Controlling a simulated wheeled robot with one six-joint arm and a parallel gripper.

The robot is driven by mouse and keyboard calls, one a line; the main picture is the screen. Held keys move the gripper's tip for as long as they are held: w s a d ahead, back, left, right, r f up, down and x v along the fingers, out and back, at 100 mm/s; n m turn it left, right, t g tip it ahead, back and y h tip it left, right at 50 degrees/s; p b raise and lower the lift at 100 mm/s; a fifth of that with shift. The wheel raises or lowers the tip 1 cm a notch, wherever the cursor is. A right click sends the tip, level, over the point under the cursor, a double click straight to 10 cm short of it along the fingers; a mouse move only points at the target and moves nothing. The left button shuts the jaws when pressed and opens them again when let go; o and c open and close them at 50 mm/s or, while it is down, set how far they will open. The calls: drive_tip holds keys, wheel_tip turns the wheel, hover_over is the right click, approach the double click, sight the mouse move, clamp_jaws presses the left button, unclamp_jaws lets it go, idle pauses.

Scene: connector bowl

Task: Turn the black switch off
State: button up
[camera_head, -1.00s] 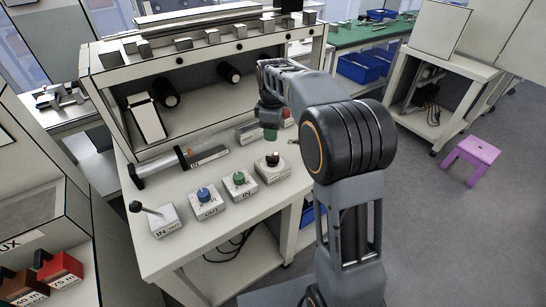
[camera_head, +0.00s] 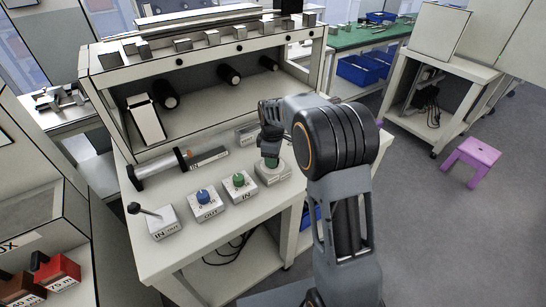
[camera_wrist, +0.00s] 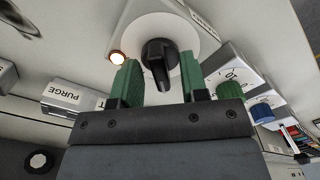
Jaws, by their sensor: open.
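The black switch (camera_wrist: 160,62) is a black rotary knob on a round white dial, seen in the wrist view. Its raised grip points down toward my gripper in that view. My gripper (camera_wrist: 159,82) has green finger pads, one on each side of the knob, apart from each other with a gap to the knob. In the head view my gripper (camera_head: 271,160) is over the switch's grey box (camera_head: 273,175) and hides the knob there. A small lamp (camera_wrist: 117,57) beside the dial glows pale orange-white.
A green knob (camera_head: 239,180) and a blue knob (camera_head: 203,195) on IN and OUT boxes stand to the left, with a lever box (camera_head: 163,221) beyond. A PURGE box (camera_wrist: 74,96) lies near in the wrist view. The shelf unit rises behind.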

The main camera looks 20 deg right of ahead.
clamp_jaws()
drive_tip(key=shift+m, duration=0.3)
drive_tip(key=m+p, duration=0.1)
drive_tip(key=m, duration=0.2)
drive_tip(key=shift+r+m, duration=0.1)
drive_tip(key=shift+m, duration=0.3)
drive_tip(key=m, duration=0.4)
drive_tip(key=shift+p, duration=0.3)
drive_tip(key=shift+m, duration=0.3)
unclamp_jaws()
